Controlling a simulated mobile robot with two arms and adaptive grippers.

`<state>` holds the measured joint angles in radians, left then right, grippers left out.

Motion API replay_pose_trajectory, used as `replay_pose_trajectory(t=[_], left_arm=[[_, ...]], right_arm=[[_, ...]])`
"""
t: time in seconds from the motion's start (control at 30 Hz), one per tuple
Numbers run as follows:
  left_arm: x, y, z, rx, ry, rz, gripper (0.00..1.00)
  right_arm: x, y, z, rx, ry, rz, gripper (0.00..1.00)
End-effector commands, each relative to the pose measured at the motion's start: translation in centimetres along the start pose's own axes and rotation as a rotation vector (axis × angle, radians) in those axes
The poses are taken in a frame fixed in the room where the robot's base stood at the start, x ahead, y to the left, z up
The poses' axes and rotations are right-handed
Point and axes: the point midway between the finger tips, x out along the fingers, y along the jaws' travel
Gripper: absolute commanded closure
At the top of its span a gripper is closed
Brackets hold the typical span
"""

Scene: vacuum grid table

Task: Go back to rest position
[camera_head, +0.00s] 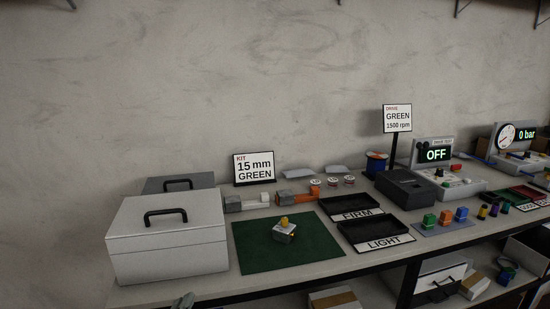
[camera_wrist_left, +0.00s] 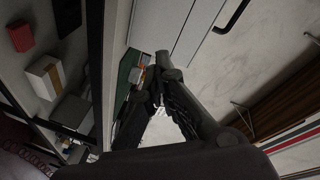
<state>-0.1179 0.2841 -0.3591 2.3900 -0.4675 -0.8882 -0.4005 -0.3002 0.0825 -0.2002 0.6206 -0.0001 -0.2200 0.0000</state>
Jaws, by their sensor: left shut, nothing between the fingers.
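My left gripper (camera_head: 183,300) barely shows at the bottom edge of the head view, in front of the table's front edge and below the white toolbox. In the left wrist view its dark fingers (camera_wrist_left: 161,78) meet at the tips, shut and empty. They are apart from every object. My right gripper is in neither view. The workbench (camera_head: 290,284) runs across the head view, with a green mat (camera_head: 255,258) on it. A small grey block with a yellow part (camera_head: 284,229) stands on the mat.
A white toolbox (camera_head: 168,243) stands at the bench's left end. Black trays (camera_head: 377,235) marked FIRM and LIGHT lie right of the mat. Signs, a gauge (camera_head: 507,136) and coloured parts fill the right side. A lower shelf (camera_head: 275,300) holds boxes.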

Motion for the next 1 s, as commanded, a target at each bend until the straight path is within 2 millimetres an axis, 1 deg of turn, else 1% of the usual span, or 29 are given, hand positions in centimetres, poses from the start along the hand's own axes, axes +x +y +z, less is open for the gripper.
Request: replay_pose_trajectory(t=[0.03,0.07,0.1,0.17,0.2,0.27,0.3,0.37,0.4,0.57,0.6,0.7,0.87,0.97,1.0], left_arm=[[-1.1,2.7,3.0,-0.106,-0.106,0.093,1.00],[-1.9,4.2,4.6,-0.165,-0.166,0.143,1.00],[-3.1,6.2,6.5,-0.242,-0.247,0.208,1.00],[-5.1,8.9,9.0,-0.341,-0.363,0.294,1.00],[-6.6,10.5,10.4,-0.401,-0.436,0.345,1.00],[-8.8,12.6,12.0,-0.479,-0.536,0.411,1.00],[-10.3,13.8,12.9,-0.524,-0.598,0.450,1.00],[-12.6,15.5,14.1,-0.585,-0.687,0.504,1.00],[-14.1,16.5,14.7,-0.620,-0.742,0.538,1.00],[-20.1,19.6,16.4,-0.747,-0.958,0.654,1.00],[-20.2,20.4,16.8,-0.756,-0.980,0.665,1.00],[-18.8,22.6,18.1,-0.746,-0.983,0.669,1.00],[-17.5,26.7,20.5,-0.737,-0.998,0.682,1.00],[-17.1,29.9,22.5,-0.730,-1.011,0.693,1.00],[-17.0,31.3,23.4,-0.727,-1.018,0.698,1.00]], right_arm=[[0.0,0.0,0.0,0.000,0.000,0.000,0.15],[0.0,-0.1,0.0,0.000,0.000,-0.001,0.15],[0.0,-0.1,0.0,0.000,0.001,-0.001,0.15],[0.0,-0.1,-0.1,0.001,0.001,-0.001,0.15],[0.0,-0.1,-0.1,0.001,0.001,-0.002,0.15],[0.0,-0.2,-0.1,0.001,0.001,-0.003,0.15],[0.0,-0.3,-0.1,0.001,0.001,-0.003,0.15],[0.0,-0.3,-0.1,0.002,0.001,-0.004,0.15],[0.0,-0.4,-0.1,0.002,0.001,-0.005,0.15],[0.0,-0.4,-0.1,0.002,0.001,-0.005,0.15],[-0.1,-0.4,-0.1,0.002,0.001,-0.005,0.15],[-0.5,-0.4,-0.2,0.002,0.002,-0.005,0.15],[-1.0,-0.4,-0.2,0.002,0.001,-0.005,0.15],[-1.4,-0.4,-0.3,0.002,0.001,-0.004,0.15],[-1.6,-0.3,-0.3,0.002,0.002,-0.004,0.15]])
